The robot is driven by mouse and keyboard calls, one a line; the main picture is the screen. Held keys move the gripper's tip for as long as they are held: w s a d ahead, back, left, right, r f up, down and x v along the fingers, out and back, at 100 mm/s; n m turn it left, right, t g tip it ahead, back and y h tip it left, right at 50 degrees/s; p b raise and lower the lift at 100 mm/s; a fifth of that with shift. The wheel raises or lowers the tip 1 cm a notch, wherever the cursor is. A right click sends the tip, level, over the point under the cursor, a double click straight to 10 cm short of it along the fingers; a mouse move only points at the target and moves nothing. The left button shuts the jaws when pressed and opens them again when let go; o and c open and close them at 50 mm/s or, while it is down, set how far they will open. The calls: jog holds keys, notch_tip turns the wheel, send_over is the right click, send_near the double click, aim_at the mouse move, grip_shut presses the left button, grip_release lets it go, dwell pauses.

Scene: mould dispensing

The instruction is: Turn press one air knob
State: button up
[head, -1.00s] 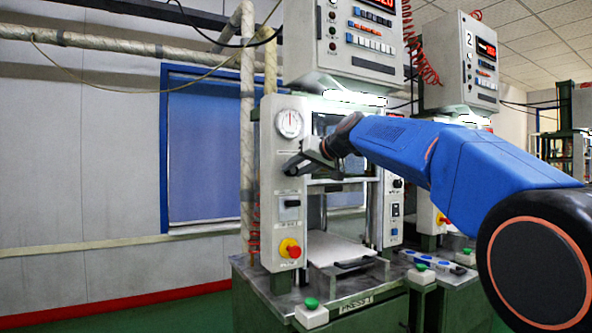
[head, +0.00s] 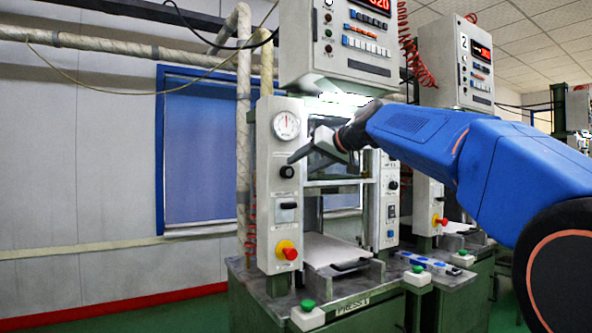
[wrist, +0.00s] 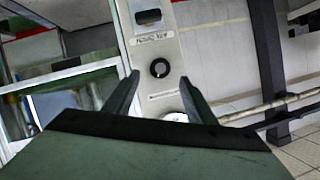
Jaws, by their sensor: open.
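The black round air knob (head: 286,172) sits on the grey front panel of press 1, below the dial gauge (head: 286,125). The knob (wrist: 160,68) also shows in the wrist view, with a light line on its face. My gripper (head: 300,153) is open and empty, just above and right of the knob in the head view. In the wrist view, the fingertips of my gripper (wrist: 160,76) appear on either side of the knob, with a gap on each side. No contact is visible. The gauge is mostly hidden behind my gripper in the wrist view.
Below the knob are a black switch (head: 288,205) and a red emergency button (head: 287,250) on a yellow base. A control box (head: 340,45) hangs above. The press bed (head: 335,249) and a green button (head: 307,305) are lower. Open floor and bare wall lie left.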

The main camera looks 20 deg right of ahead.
jog(key=v, duration=1.1)
jog(key=shift+f, duration=0.15)
jog(key=s+f+g+h, duration=0.2)
jog(key=s+f, duration=0.9)
jog(key=f, duration=0.6)
jog(key=s+f+g+h, duration=0.2)
jog(key=s+f, duration=0.9)
jog(key=f, duration=0.7)
jog(key=s+a+f+g+h, duration=0.1)
jog(key=s+f+g+h, duration=0.1)
jog(key=s+f, duration=0.9)
notch_tip(320, 180, down, 7)
jog(key=shift+s+f+g, duration=0.1)
jog(key=shift+s+g, duration=0.15)
jog(key=shift+g, duration=0.65)
jog(key=shift+c, duration=0.4)
